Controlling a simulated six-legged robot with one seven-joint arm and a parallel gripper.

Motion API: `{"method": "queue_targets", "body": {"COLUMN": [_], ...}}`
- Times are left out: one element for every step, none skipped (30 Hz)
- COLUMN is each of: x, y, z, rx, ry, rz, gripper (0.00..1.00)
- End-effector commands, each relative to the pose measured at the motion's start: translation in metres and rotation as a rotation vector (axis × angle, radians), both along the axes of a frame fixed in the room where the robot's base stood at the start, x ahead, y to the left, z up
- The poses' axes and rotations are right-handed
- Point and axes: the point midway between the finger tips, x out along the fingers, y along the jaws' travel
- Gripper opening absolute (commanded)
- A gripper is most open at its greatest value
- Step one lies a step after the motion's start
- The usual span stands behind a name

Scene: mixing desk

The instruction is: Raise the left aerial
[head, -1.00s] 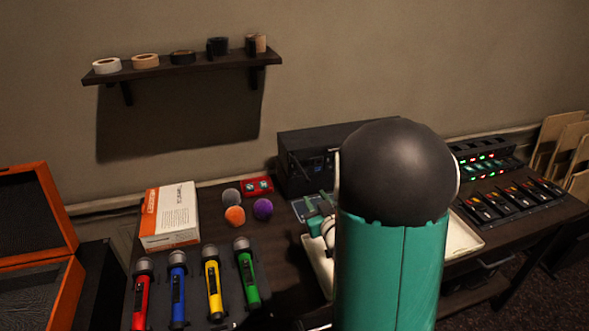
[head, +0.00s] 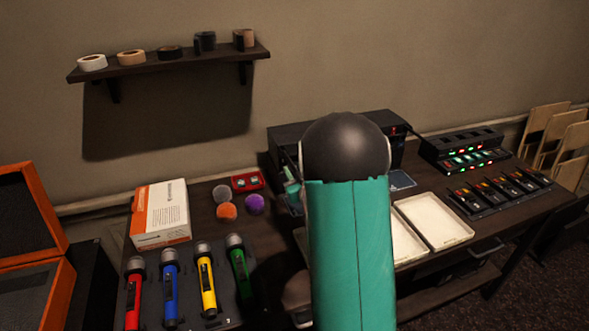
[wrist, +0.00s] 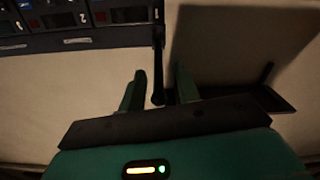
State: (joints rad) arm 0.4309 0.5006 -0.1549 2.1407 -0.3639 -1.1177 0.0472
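The left aerial (wrist: 158,62) is a thin black rod in the wrist view, beside the edge of the dark receiver with numbered panels (wrist: 75,18). My gripper (wrist: 159,72) is open, its two green fingers on either side of the aerial's end, with a gap at each side. In the head view the dark receiver box (head: 286,133) stands at the back of the desk, partly hidden by my arm. A bit of my green gripper (head: 291,190) shows left of the arm; the aerial is hidden there.
Pale trays (head: 434,222) lie right of my arm. The charger rack (head: 463,150) and fader units (head: 500,190) are further right. A shelf (head: 170,65) hangs above.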

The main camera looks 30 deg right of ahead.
Motion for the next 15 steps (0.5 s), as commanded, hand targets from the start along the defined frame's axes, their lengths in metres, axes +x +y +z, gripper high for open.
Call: {"method": "queue_targets", "body": {"x": [0.0052, 0.0077, 0.0104, 0.0118, 0.0128, 0.0136, 0.014, 0.0141, 0.014, 0.0139, 0.0139, 0.0138, 0.0138, 0.0137, 0.0137], "y": [-0.0017, -0.0023, -0.003, -0.0034, -0.0036, -0.0039, -0.0044, -0.0046, -0.0047, -0.0047, -0.0047, -0.0047, -0.0047, -0.0046, -0.0046], "z": [-0.0004, -0.0002, 0.0002, 0.0003, 0.0002, 0.0, -0.0001, -0.0001, 0.0, 0.0, 0.0, 0.0, 0.0, 0.0, 0.0001], "rx": [0.0, 0.0, 0.0, 0.0, 0.0, 0.0, 0.0, 0.0, 0.0, 0.0, 0.0, 0.0, 0.0, 0.0, 0.0], "ry": [0.0, 0.0, -0.001, -0.001, -0.001, 0.0, 0.0, 0.0, 0.001, 0.0, 0.001, 0.0, 0.0, 0.0, 0.0], "rz": [-0.001, -0.001, -0.001, -0.001, -0.001, -0.001, -0.001, -0.001, -0.001, -0.001, -0.001, -0.001, -0.001, -0.001, -0.001], "gripper": [0.33, 0.33, 0.33, 0.33, 0.33, 0.33, 0.33, 0.33, 0.33, 0.33, 0.33, 0.33, 0.29, 0.23, 0.15]}}
